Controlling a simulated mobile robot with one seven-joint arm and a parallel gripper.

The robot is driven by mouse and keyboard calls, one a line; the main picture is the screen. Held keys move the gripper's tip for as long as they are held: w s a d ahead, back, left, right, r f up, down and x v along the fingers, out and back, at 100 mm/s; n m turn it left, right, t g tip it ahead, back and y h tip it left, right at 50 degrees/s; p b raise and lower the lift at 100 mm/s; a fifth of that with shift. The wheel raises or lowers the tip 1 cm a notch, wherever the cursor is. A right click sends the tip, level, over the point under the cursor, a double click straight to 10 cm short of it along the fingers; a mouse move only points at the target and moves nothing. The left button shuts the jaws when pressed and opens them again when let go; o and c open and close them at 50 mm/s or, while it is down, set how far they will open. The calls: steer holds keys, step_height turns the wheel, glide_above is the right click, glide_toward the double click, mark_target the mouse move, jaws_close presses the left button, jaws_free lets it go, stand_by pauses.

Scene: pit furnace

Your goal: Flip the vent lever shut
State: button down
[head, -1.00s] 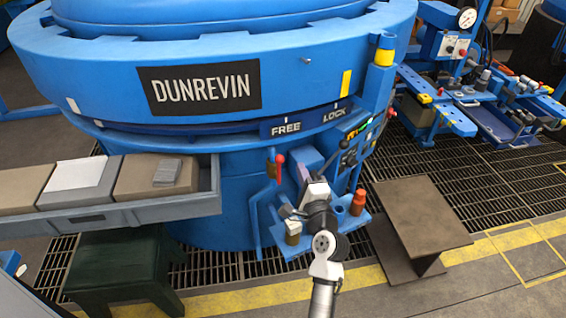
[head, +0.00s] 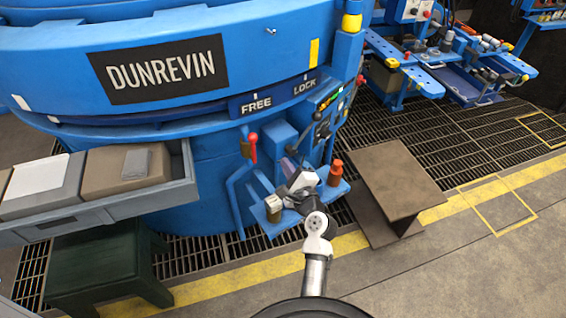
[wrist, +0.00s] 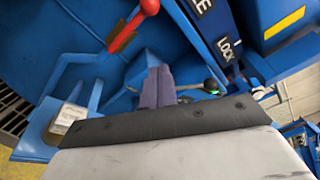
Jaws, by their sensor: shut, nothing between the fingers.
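A red-handled lever (head: 252,148) stands on the front of the blue furnace, below the FREE end of the FREE/LOCK sign; no label of its own is readable. Its red knob is up. It also shows in the wrist view (wrist: 135,28), at the top, tilted with its knob toward the upper right. My gripper (head: 289,166) is right of the lever and a little lower, apart from it. In the wrist view my fingers (wrist: 157,86) are together and empty, below the lever. The lever's pivot is partly hidden by its dark bracket.
A control panel (head: 325,127) is to the right. A grey tray (head: 100,210) juts out at left above a green stool (head: 100,268). A brown step (head: 395,180) stands right.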

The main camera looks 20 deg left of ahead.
mark_target(252, 147)
steer(key=w+a+r+p, duration=0.1)
steer(key=w+a+p, duration=0.2)
steer(key=a, duration=0.5)
steer(key=shift+w+r, duration=0.3)
steer(key=shift+w, duration=0.55)
steer(key=shift+s+a+r+n, duration=0.1)
steer(key=shift+s+a+n, duration=0.1)
steer(key=shift+n, duration=0.1)
steer(key=shift+p, duration=0.3)
